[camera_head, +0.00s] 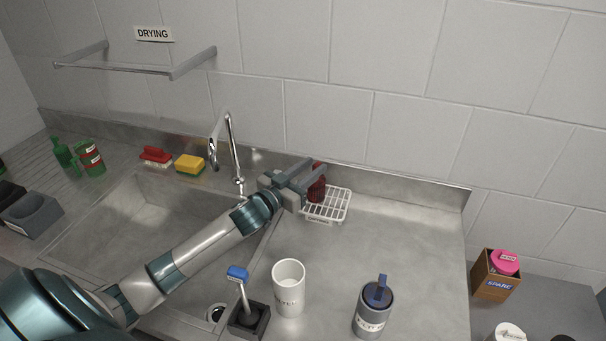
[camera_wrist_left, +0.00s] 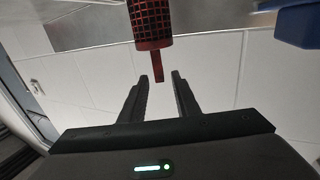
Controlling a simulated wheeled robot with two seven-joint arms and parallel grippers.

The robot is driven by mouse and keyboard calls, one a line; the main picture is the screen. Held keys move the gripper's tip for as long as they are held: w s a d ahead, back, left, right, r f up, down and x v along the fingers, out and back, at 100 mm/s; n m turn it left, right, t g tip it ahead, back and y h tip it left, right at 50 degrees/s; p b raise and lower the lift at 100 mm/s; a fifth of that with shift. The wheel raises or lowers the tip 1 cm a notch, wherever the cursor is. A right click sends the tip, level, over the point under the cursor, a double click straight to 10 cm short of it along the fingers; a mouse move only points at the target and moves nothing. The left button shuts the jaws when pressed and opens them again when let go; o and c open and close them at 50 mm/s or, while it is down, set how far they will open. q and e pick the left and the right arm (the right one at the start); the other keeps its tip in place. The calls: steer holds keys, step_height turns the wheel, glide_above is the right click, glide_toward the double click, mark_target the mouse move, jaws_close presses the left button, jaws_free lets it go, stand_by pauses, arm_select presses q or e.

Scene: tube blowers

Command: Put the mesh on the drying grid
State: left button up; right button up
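The mesh (camera_head: 317,184) is a dark red perforated cylinder at the white wire grid (camera_head: 329,207) behind the sink's right side. It appears to stand on the grid's left part, though my gripper hides some of it. In the left wrist view the mesh (camera_wrist_left: 152,24) shows at the top, its thin red handle pointing toward my fingers. My left gripper (camera_wrist_left: 160,77) is open, with the handle's tip between the fingertips and a visible gap on both sides. In the head view my left gripper (camera_head: 304,182) is beside the mesh. My right gripper is not in view.
The faucet (camera_head: 232,155) is left of the gripper. A wall rail (camera_head: 120,68) hangs under a DRYING sign.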

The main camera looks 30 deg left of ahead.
arm_select(q)
steer(key=shift+s+a+b, duration=0.1)
steer(key=shift+s+b, duration=0.2)
steer(key=shift+s, duration=0.4)
steer(key=s+a+b, duration=0.1)
steer(key=s+b, duration=0.1)
steer(key=s, duration=0.8)
steer(key=shift+s+a+b, duration=0.2)
steer(key=shift+s+b, duration=0.05)
steer(key=shift+b, duration=0.15)
steer(key=shift+r, duration=0.1)
